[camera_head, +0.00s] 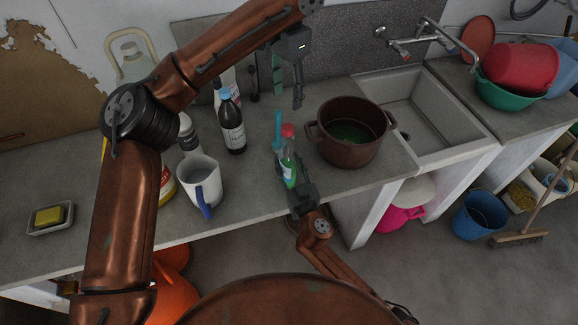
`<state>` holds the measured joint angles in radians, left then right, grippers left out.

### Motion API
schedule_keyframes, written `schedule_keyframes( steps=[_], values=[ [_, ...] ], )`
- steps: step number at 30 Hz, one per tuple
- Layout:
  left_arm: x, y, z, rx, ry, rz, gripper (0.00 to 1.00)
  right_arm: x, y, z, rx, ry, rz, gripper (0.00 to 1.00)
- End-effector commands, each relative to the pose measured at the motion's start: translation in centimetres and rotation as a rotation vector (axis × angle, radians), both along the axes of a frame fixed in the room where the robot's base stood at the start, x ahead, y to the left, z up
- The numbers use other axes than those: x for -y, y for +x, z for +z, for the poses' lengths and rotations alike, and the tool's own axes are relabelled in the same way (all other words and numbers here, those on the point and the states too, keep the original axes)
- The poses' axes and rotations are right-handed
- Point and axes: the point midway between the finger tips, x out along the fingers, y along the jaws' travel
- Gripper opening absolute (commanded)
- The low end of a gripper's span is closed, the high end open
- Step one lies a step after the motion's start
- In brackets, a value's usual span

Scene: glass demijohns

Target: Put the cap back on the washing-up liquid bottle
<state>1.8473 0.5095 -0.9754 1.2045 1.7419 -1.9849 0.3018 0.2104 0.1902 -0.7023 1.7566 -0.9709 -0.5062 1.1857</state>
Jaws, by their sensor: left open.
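The washing-up liquid bottle (289,168), clear with green liquid, stands upright near the counter's front edge, left of the pot. A red cap (288,130) shows at its top; I cannot tell whether it is fully seated. My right gripper (297,190) is at the bottle's lower front; its fingers are partly hidden, so its grip is unclear. My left gripper (288,95) points down above and behind the bottle, with its fingers apart and nothing seen between them.
A brown pot (349,148) stands right of the bottle, beside the sink (425,120). A dark bottle (232,128) and a white mug (201,180) stand to the left. A blue handle (278,126) rises close behind the bottle. A soap dish (50,218) lies far left.

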Motion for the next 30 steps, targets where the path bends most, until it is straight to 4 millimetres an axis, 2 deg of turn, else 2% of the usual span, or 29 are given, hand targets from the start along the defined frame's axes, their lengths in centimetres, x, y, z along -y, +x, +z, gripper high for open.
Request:
schedule_keyframes(
  steps=[1,8,9,17,26,30],
  values=[
    [0.0,0.0,0.0,0.0,0.0,0.0,0.46,0.3,0.0,-1.5,-0.023,-0.009,-0.007,0.0],
    [0.0,0.0,0.1,0.0,0.0,0.0,0.46,0.3,0.0,-1.5,-0.023,-0.009,-0.007,0.0],
    [0.0,0.0,0.1,0.0,0.0,0.0,0.46,0.3,0.0,-1.5,-0.023,-0.009,-0.007,0.39],
    [0.0,0.0,0.1,0.0,0.0,0.0,0.46,0.2,0.0,-0.9,-0.014,-0.006,-0.004,0.57],
    [0.0,0.0,0.1,0.0,0.0,0.0,0.46,0.1,0.0,-0.6,-0.009,-0.004,-0.003,0.59],
    [0.0,0.0,0.2,0.0,0.0,0.0,0.46,0.4,-1.0,-0.6,-0.01,-0.001,-0.003,0.59]
  ],
)
